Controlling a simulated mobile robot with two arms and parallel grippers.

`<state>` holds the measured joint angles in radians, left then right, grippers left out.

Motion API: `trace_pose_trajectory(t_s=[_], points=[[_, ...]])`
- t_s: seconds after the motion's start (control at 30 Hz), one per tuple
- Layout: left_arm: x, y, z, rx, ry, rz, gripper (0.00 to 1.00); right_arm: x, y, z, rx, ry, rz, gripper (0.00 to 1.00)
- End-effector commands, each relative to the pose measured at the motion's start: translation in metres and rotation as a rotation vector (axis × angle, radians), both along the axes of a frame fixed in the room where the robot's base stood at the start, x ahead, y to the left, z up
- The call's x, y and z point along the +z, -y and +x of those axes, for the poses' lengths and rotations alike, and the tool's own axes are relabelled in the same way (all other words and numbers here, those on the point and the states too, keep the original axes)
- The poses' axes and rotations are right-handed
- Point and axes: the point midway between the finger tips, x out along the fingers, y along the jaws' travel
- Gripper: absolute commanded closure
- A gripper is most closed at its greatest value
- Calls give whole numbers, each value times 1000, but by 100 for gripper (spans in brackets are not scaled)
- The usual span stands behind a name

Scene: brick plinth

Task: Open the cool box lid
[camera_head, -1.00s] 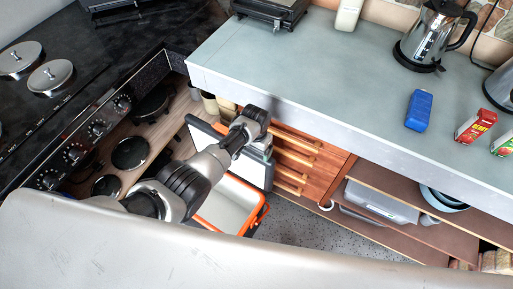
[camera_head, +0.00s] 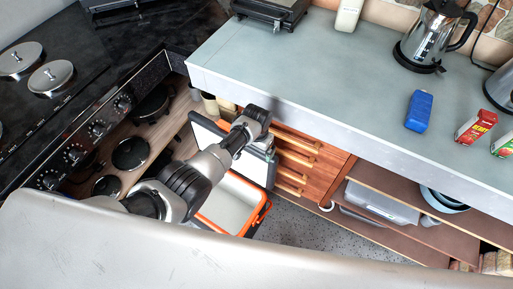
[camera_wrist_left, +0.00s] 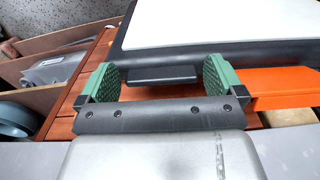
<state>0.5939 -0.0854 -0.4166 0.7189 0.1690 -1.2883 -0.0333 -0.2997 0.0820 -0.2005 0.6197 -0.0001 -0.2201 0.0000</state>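The cool box (camera_head: 231,203) is orange with a pale, empty-looking inside and stands on the floor below the counter. Its lid (camera_head: 257,168) is raised well off the box, with the white inner panel facing me. In the left wrist view, the lid's white panel (camera_wrist_left: 210,22) has a dark rim with a dark tab (camera_wrist_left: 163,74). My left gripper (camera_wrist_left: 161,78) is open, its two green-padded fingers apart on either side of the tab. In the head view my left wrist hides most of the fingers and part of the lid. My right gripper is not in view.
The counter (camera_head: 300,70) overhangs close behind the lid, with wooden drawers (camera_head: 310,160) below it. The stove (camera_head: 70,130) is at the left. Shelves (camera_head: 400,215) with a grey container are at the right. Speckled floor (camera_head: 300,225) is free right of the box.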

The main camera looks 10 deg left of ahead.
Motion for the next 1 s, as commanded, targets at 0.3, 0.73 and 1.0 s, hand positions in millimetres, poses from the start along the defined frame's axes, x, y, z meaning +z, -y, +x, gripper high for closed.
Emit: trace_pose_trajectory(t_s=[0.3,0.73,1.0], points=[[3,-1,-1,1,-4,1,0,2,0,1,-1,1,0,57],[77,-1,-1,0,1,1,0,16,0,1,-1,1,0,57],[105,-1,-1,0,-2,1,0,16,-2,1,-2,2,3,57]])
